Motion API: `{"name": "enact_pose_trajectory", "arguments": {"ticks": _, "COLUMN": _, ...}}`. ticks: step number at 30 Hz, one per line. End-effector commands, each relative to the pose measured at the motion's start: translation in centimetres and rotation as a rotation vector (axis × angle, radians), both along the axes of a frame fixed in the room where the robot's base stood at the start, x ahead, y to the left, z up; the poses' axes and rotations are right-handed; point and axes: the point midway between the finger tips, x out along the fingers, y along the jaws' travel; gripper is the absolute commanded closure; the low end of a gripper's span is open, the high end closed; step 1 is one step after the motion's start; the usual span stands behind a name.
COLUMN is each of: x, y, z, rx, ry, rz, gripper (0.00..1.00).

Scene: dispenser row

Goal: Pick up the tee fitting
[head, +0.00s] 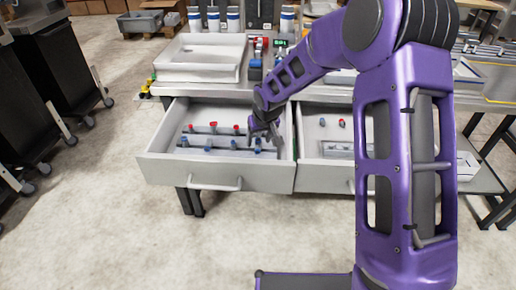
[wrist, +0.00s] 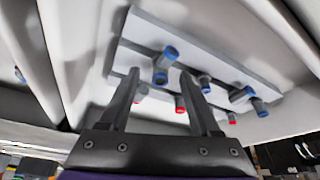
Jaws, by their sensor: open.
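My gripper (wrist: 160,88) is open, with its two fingers pointing into the left drawer. In the wrist view a grey fitting with blue ends (wrist: 163,66) shows between the fingertips, with no clear contact. I cannot tell for sure which of these is the tee. In the head view my gripper (head: 265,128) is over the right side of the drawer, near blue-ended fittings (head: 257,146). The fittings' lower parts are partly hidden.
The open left drawer (head: 160,165) holds a row of red-capped parts (head: 213,125) and a row of blue-ended ones in light racks. A second open drawer (head: 325,177) is to the right. A white tray (head: 200,70) stands on the bench above. Drawer walls surround my gripper.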

Motion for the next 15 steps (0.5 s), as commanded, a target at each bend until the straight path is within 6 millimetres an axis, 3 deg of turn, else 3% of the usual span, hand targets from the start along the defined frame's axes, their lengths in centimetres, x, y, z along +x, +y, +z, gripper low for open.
{"name": "enact_pose_trajectory", "arguments": {"ticks": 3, "x": 0.43, "y": 0.19, "z": -1.19, "rx": 0.000, "ry": 0.000, "rz": 0.001, "gripper": 0.36}}
{"name": "enact_pose_trajectory", "arguments": {"ticks": 11, "x": 0.55, "y": 0.20, "z": -1.29, "rx": 0.000, "ry": -0.002, "rz": 0.001, "gripper": 0.36}}
{"name": "enact_pose_trajectory", "arguments": {"ticks": 15, "x": 0.54, "y": 0.19, "z": -1.30, "rx": 0.000, "ry": -0.001, "rz": 0.001, "gripper": 0.60}}
